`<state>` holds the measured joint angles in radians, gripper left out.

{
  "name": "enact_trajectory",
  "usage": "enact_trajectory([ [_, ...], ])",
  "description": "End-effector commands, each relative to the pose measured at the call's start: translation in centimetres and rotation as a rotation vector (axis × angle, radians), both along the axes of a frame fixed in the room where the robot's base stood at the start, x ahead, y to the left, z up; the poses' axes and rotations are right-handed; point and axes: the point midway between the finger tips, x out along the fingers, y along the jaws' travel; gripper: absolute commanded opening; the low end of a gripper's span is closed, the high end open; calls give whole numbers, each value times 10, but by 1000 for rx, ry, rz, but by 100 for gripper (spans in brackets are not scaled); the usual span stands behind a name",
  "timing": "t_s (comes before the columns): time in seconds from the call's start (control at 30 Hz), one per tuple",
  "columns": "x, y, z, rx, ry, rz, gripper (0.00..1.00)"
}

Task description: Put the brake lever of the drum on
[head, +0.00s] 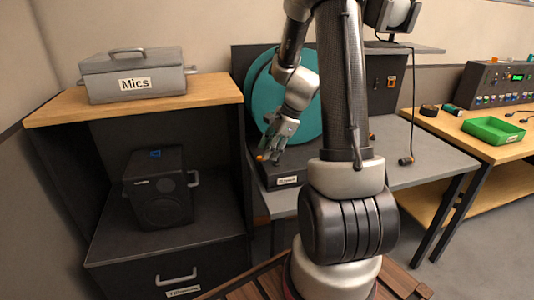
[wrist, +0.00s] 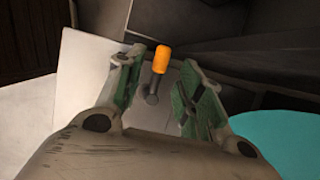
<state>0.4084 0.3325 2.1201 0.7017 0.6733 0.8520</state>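The drum (head: 262,92) is a large teal disc standing upright in a dark frame on the grey table, partly hidden behind my arm. It also shows at the lower right of the wrist view (wrist: 275,142). The brake lever has an orange grip (wrist: 160,60) on a short dark stem; in the head view its orange tip (head: 260,158) shows at the left end of the drum's dark base. My gripper (wrist: 166,72) is open, with green-lined fingers on either side of the lever. In the wrist view the grip lies between the fingertips, with gaps on both sides.
A labelled dark box (head: 284,182) forms the drum's front base. To the left, a grey Mics case (head: 135,78) sits on a wooden-topped shelf above a black speaker (head: 160,190). A green tray (head: 493,131) and a control console (head: 495,85) are on the right bench.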

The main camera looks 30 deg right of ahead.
Motion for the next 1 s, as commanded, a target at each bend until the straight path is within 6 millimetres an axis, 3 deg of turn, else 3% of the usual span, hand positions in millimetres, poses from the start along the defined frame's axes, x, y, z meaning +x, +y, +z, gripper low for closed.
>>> enact_trajectory([
  [0.2,6,7,-19,1,0,1,37],
  [0.47,6,7,-20,-1,-1,2,37],
  [0.7,6,7,-20,-1,-1,3,0],
  [1.0,6,7,-19,0,-1,22,0],
])
